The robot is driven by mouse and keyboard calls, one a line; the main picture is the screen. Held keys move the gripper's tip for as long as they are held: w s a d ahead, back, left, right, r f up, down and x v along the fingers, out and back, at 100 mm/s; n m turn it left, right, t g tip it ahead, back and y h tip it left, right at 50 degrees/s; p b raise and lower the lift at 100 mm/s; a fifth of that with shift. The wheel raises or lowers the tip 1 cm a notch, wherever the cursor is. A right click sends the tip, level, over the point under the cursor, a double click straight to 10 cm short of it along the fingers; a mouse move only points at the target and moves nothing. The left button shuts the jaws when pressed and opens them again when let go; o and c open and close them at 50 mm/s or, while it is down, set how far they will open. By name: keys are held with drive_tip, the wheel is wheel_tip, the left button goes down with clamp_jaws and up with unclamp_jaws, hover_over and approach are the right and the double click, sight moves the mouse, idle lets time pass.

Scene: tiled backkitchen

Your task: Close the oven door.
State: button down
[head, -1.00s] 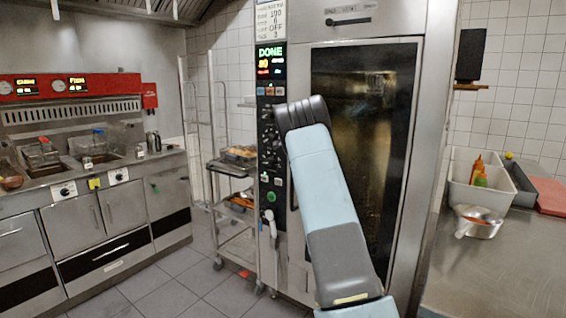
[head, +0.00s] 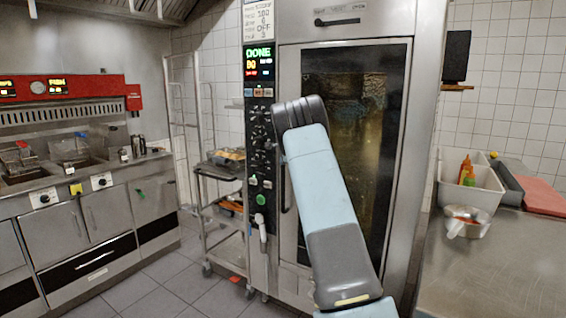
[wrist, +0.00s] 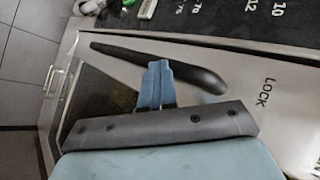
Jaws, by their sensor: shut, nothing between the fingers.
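The oven (head: 345,20) is a tall steel unit in the middle of the head view, with a lit control panel (head: 259,70) on its left. Its door (head: 291,100) has a large dark window and looks flush or nearly flush with the front; I cannot tell whether a small gap remains. My arm crosses in front of it and hides my gripper in the head view. In the wrist view my gripper (wrist: 157,84) has its blue fingers shut and empty, close to the black door handle (wrist: 120,53). I cannot tell whether they touch. A LOCK label (wrist: 265,92) shows beside the handle.
A wire rack trolley (head: 224,190) with trays stands left of the oven. Fryers (head: 75,150) line the left wall. Tiled floor (head: 185,295) is free at the front left.

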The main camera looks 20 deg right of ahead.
drive_tip(key=s+a+r+n+g+y, duration=0.1)
drive_tip(key=s+a+r+n, duration=0.35)
drive_tip(key=s, duration=0.85)
drive_tip(key=s+a+r+n+y, duration=0.15)
drive_tip(key=s+a+r, duration=0.55)
drive_tip(key=s, duration=0.7)
drive_tip(key=s+a+r+n+g, duration=0.1)
drive_tip(key=s+a+r+n, duration=0.5)
drive_tip(key=s, duration=0.7)
drive_tip(key=s+a+f+n, duration=0.2)
drive_tip(key=s+f, duration=0.1)
drive_tip(key=s, duration=0.6)
drive_tip(key=s+a+f+n+g+h, duration=0.1)
drive_tip(key=s+a+f+n, duration=0.2)
drive_tip(key=s, duration=0.7)
drive_tip(key=s+a+f+n, duration=0.2)
drive_tip(key=s+f, duration=0.1)
drive_tip(key=s, duration=0.7)
drive_tip(key=shift+a+n+g, duration=0.15)
drive_tip(key=shift+n+g, duration=0.15)
drive_tip(key=shift+g, duration=0.1)
